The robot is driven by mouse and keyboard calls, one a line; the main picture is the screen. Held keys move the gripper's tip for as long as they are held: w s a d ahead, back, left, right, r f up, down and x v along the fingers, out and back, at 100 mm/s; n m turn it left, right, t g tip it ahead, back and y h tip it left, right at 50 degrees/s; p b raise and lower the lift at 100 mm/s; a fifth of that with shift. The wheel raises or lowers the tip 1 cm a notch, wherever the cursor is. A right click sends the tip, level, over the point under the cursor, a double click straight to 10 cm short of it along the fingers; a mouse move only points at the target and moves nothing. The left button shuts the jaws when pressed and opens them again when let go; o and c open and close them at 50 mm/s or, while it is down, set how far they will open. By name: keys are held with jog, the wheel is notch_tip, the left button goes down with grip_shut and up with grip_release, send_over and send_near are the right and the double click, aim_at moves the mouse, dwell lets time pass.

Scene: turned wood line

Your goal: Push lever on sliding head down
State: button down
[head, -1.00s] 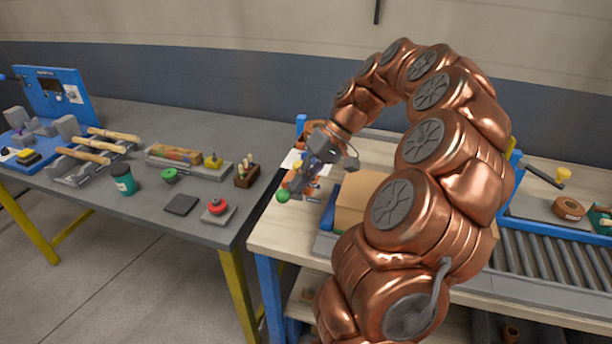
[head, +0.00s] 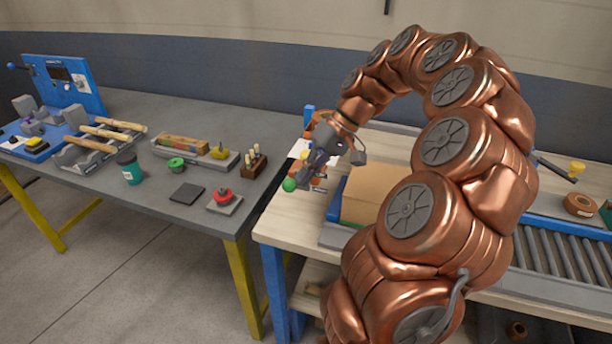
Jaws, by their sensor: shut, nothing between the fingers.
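My gripper (head: 303,181) is at the left end of the light wood bench, pointing down and to the left. It is shut, with nothing seen between its fingers. A green ball (head: 289,186) shows right at its fingertips; it looks like a lever knob, but I cannot tell whether they touch. Orange parts (head: 320,170) and a blue upright (head: 309,115) show around the gripper. The sliding head and the lever's shaft are mostly hidden behind my gripper and arm, so the lever's angle cannot be told.
A cardboard-coloured box (head: 362,196) stands right of the gripper, partly behind my arm. A roller conveyor (head: 565,244) and yellow-knobbed handle (head: 577,167) are at right. The grey table (head: 210,130) at left holds tools, a cup (head: 131,170) and a red knob (head: 223,196).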

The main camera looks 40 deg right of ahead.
jog(key=shift+a+f+b, duration=0.1)
jog(key=shift+f+b, duration=0.05)
jog(key=shift+b, duration=0.15)
notch_tip(320, 180, down, 6)
jog(key=s+a+n+t+h+b, duration=0.1)
jog(key=t+h+b, duration=0.3)
jog(key=b, duration=1.4)
jog(key=a+n+h, duration=0.1)
jog(key=h, duration=0.2)
jog(key=shift+s+a+f+t+h, duration=0.25)
jog(key=shift+s+t+h, duration=0.05)
jog(key=shift+r, duration=0.8)
